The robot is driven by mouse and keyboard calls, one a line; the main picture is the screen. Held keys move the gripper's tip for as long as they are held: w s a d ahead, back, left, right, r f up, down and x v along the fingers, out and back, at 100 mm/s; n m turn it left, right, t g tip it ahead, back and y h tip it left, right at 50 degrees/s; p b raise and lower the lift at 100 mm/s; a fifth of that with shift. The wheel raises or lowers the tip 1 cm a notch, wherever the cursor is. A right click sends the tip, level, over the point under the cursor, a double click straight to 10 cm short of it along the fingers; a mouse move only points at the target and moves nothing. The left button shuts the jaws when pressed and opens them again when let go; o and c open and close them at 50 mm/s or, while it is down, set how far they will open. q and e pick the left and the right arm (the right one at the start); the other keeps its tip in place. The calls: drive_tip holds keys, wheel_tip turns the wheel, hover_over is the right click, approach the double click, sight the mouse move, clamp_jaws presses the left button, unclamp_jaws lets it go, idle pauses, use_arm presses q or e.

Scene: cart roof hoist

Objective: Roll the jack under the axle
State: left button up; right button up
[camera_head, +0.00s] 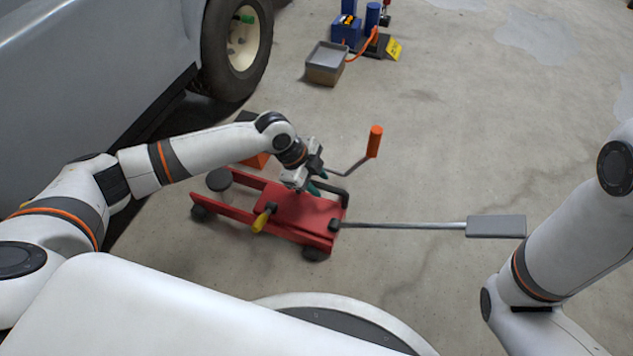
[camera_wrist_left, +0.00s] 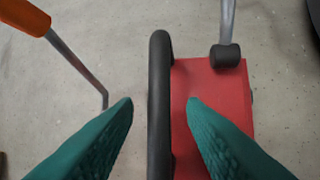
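The red floor jack (camera_head: 303,212) stands on the concrete beside the vehicle, with a round dark pad at its left end and small dark wheels. A black bar handle (camera_head: 342,197) rises at its right end. My left gripper (camera_head: 318,183) is above that end. In the left wrist view its teal fingers are apart, with the black handle (camera_wrist_left: 160,100) lying between them and a gap on both sides. The jack's red body (camera_wrist_left: 205,105) shows beyond the right finger. The axle is hidden. My right arm shows at the right edge, its gripper out of view.
The grey vehicle (camera_head: 85,75) with a large wheel (camera_head: 237,45) fills the upper left. A long grey lever with a flat pedal (camera_head: 496,226) extends right from the jack. An orange-gripped crank (camera_head: 374,141) stands behind it. A bin (camera_head: 326,65) is farther back. The right floor is clear.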

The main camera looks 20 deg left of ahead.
use_arm(q)
drive_tip(key=shift+c, duration=0.2)
clamp_jaws()
drive_tip(key=shift+a, duration=0.1)
drive_tip(key=shift+a, duration=0.3)
drive_tip(key=a+p, duration=0.3)
drive_tip(key=a, duration=0.7)
drive_tip(key=shift+w+a+p, duration=0.15)
drive_tip(key=shift+p, duration=0.15)
drive_tip(key=a+b, duration=0.1)
drive_tip(key=a, duration=1.2)
drive_tip(key=shift+w, duration=0.15)
drive_tip(key=shift+d, duration=0.1)
